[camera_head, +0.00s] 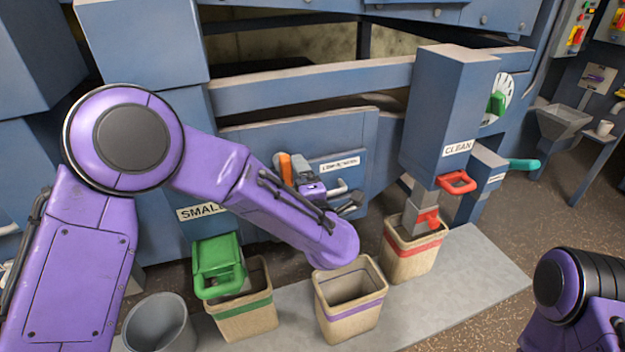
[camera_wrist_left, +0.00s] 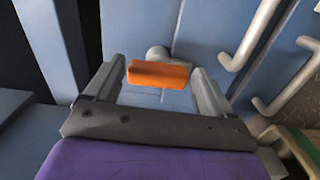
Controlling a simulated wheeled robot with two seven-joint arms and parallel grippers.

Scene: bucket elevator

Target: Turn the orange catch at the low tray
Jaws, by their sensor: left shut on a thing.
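The orange catch (camera_head: 285,167) is on the front of a blue panel (camera_head: 353,135), left of a white label. My left gripper (camera_head: 302,180) is at the catch, partly hidden behind my purple forearm in the head view. In the left wrist view the orange catch (camera_wrist_left: 159,74) lies crosswise between the two fingers of my left gripper (camera_wrist_left: 159,88). The gripper is shut on it. A round grey mount shows just behind the catch. My right gripper is out of view; only part of that arm shows at lower right.
A bin with a purple band (camera_head: 350,310), one with a green band (camera_head: 247,318) and one with a red band (camera_head: 412,258) stand below. A grey bucket (camera_head: 160,325) is at lower left. Light grey handles (camera_wrist_left: 262,35) stick out right of the catch.

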